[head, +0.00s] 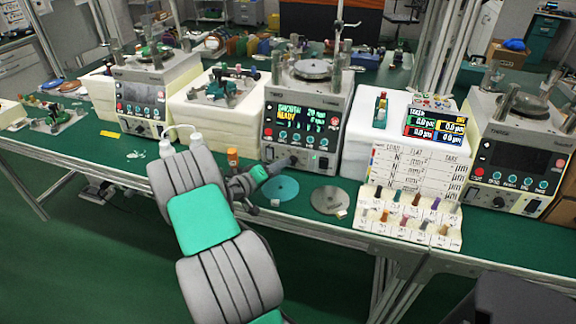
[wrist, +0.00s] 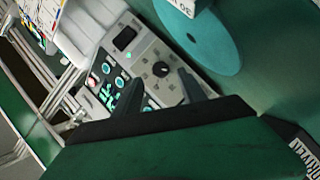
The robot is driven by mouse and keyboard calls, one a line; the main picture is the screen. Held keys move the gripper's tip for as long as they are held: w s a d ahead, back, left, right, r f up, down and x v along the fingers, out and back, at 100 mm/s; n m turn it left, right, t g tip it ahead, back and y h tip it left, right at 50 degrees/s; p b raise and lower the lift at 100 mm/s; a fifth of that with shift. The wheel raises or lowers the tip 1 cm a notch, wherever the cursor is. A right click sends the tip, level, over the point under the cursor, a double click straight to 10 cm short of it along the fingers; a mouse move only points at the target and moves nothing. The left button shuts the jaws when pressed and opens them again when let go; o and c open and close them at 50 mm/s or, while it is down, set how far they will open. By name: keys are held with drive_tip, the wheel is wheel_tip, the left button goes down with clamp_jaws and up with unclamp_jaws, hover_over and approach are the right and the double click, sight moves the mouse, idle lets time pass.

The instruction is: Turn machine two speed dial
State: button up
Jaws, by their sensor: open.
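Machine two (head: 308,105) stands in the middle of the bench in the head view, with a lit display showing yellow and green text. Its speed dial (wrist: 161,69), a round dark knob with a pale mark, shows on the grey panel in the wrist view. My gripper (head: 285,165) is at the lower front of the machine in the head view and hides the dial area there. In the wrist view my gripper (wrist: 160,78) is open, its fingers on either side of the dial in the picture. I cannot tell whether they touch it.
A dark rocker switch (wrist: 125,38) and several lit teal buttons (wrist: 112,90) sit near the dial. A teal disc (head: 281,189) and a grey disc (head: 329,200) lie on the bench in front. An orange-capped bottle (head: 233,159) stands left of my gripper.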

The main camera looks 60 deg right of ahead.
sight(293, 161)
drive_tip(key=x, duration=0.5)
drive_tip(key=shift+c, duration=0.3)
clamp_jaws()
